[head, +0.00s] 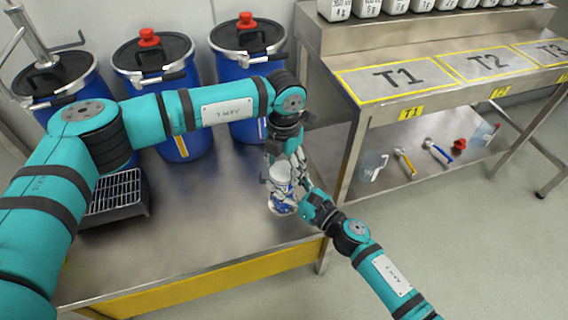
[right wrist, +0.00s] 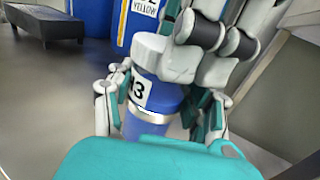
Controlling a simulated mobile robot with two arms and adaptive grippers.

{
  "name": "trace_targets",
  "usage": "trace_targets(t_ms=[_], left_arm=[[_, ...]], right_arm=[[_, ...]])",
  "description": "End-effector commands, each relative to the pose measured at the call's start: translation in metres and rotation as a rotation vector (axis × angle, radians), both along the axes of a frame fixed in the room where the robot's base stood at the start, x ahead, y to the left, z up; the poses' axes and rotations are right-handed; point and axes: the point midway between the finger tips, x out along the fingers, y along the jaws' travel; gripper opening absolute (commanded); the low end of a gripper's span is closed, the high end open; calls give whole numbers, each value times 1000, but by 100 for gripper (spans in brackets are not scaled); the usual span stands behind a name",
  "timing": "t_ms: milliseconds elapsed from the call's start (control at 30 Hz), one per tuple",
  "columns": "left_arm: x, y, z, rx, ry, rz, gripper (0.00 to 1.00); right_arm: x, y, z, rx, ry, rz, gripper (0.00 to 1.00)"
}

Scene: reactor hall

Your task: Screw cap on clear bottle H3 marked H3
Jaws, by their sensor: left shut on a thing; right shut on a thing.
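The bottle (head: 281,204) stands on the steel bench near its right front corner. In the right wrist view the bottle (right wrist: 147,107) looks blue, with a white label whose visible part reads "3". A white cap (right wrist: 160,58) sits at the bottle's top, also visible in the head view (head: 279,173); I cannot tell whether its thread is engaged. My left gripper (head: 289,160) comes down from above and is shut on the cap. My right gripper (head: 299,201) is shut around the bottle's body from the right front, with its fingers (right wrist: 164,92) on both sides.
Blue drums with black lids (head: 157,80) line the back of the bench. A black grated tray (head: 118,195) lies at left. A steel rack with T1 (head: 397,78), T2 and T3 mats stands to the right; its lower shelf holds tools and clear beakers (head: 373,165).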

Motion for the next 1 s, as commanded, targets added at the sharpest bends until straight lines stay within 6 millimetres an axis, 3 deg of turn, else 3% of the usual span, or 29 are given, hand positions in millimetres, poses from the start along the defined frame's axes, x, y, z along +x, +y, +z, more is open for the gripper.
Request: trace_targets(t_ms=[167,1000], left_arm=[[0,-1,1,-1,-1,-211,48],[-6,1,0,-1,-1,-2237,49]], right_arm=[[0,0,0,0,0,0,0],[0,0,0,-1,1,0,0]])
